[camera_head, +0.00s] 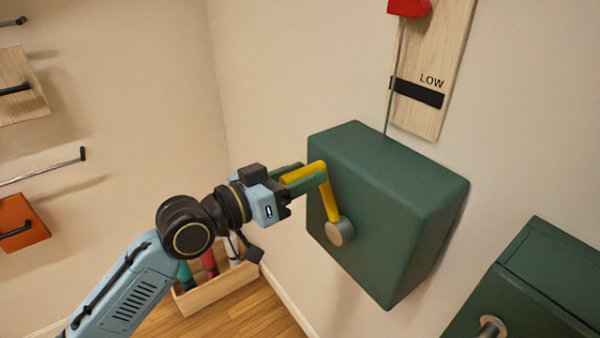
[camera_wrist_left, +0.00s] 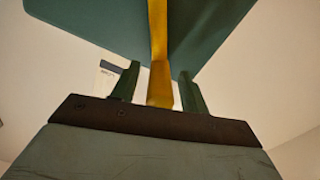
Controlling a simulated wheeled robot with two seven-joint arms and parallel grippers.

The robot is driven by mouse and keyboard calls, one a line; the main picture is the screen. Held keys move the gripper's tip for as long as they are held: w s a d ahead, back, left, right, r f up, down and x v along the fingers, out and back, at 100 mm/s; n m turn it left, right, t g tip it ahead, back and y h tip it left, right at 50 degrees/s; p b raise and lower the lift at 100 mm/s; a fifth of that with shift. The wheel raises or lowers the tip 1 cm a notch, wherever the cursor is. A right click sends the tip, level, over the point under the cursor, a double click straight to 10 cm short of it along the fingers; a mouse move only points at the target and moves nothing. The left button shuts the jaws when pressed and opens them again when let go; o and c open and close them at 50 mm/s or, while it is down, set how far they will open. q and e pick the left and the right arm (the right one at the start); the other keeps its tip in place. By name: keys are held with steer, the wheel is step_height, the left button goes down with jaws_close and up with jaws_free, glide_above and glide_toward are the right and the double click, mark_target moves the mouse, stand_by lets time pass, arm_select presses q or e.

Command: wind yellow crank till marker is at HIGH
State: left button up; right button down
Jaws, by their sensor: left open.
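The yellow crank (camera_head: 328,196) is on the front of a dark green box (camera_head: 385,205) on the wall. Its arm runs up and left from a round metal hub (camera_head: 340,231) to a yellow handle. My left gripper (camera_head: 302,178) is open at the handle, its green fingers on either side. In the left wrist view the yellow crank (camera_wrist_left: 158,55) passes between the two fingers (camera_wrist_left: 160,85); contact cannot be told. A red marker (camera_head: 409,7) is on a wooden board (camera_head: 432,60) above the box, well above the LOW label. No HIGH label is in view. My right gripper is not in view.
A second green box (camera_head: 535,285) with a metal shaft is at the lower right. A wooden crate (camera_head: 215,290) with coloured rolls stands on the floor below my left arm. Wall shelves and an orange drawer-like piece (camera_head: 22,222) are at the left.

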arm_select(q)
steer(key=shift+c, duration=0.3)
jaws_close()
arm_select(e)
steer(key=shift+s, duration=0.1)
